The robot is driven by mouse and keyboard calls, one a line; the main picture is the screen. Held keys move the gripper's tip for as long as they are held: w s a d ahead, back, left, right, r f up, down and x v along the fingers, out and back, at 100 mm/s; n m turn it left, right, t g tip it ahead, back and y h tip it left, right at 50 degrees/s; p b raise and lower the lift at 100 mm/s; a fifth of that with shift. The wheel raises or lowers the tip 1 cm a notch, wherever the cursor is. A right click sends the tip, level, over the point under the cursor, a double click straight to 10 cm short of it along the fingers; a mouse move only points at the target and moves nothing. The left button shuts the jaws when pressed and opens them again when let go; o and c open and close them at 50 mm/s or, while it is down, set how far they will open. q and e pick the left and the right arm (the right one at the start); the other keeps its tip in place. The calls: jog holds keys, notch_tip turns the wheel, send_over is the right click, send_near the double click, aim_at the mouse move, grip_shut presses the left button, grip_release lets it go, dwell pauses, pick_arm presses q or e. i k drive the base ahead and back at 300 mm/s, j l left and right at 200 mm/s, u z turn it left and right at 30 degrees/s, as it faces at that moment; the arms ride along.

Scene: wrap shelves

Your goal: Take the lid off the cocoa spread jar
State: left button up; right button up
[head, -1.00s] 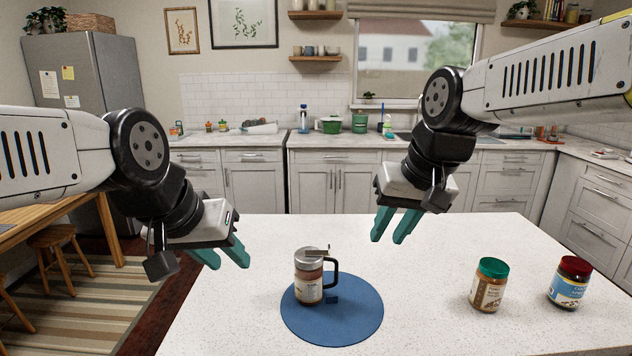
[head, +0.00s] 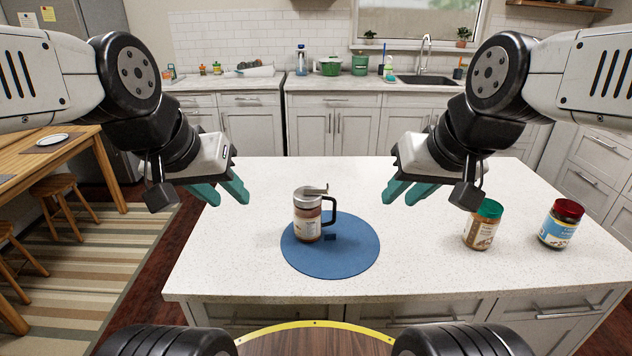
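Three containers stand upright on the white countertop, and their labels are too small to read surely. One is a jar with a dark red lid and blue label (head: 560,224) at the right. One is a jar with a green lid and pale label (head: 482,225), left of it. The third is a brown-filled container with a metal top and black handle (head: 308,217). I cannot tell surely which is the cocoa spread jar. All three lids are on. My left gripper (head: 232,202) is open and empty, left of the handled container. My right gripper (head: 397,201) is open and empty, between it and the green-lidded jar.
A round blue mat (head: 345,262) lies under the handled container. The white countertop (head: 230,265) is otherwise largely clear. My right wrist partly overlaps the green-lidded jar in view. A wooden table (head: 50,155) stands at the left; the back counter is farther away.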

aim_at(556, 232)
jog(key=z, duration=1.75)
jog(key=i+l, duration=0.1)
jog(key=l, duration=0.3)
jog(key=i+l, duration=0.15)
jog(key=l, duration=0.25)
jog(key=i+l, duration=0.1)
jog(key=l, duration=0.3)
jog(key=l+u, duration=0.15)
jog(key=u, duration=0.2)
jog(key=l+u, duration=0.2)
jog(key=u, duration=0.2)
jog(key=l+u, duration=0.35)
jog(key=i+l, duration=0.3)
jog(key=i, duration=0.2)
